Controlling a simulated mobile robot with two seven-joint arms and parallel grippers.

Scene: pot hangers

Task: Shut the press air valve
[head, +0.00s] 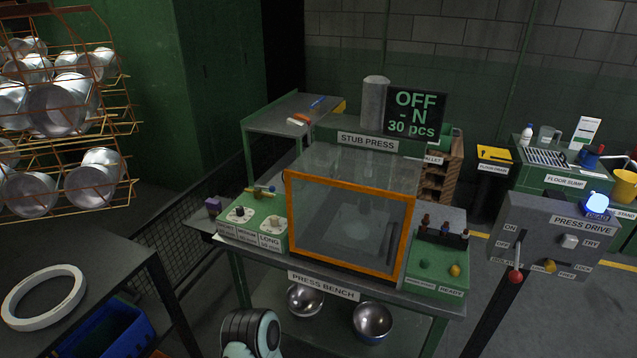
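No part in the head view is labelled as an air valve, and I cannot tell which fitting it is. The stub press (347,225) stands on the press bench behind a clear, orange-framed guard. Its dark display (415,112) reads "OFF", "- N" and "30 pcs". The grey press drive panel (538,233) stands to the right. It has a red-knobbed lever (515,275) pointing down, a yellow knob (549,266) by "FREE" and "LOCK", and a lit blue lamp (596,203). Neither gripper shows; only a rounded part of my arm shows at the bottom.
A wire rack of metal bowls (60,105) is at the upper left, above a table with a white ring (43,297). Two bowls (372,320) sit under the bench. A floor sump stand (565,178) is at the back right.

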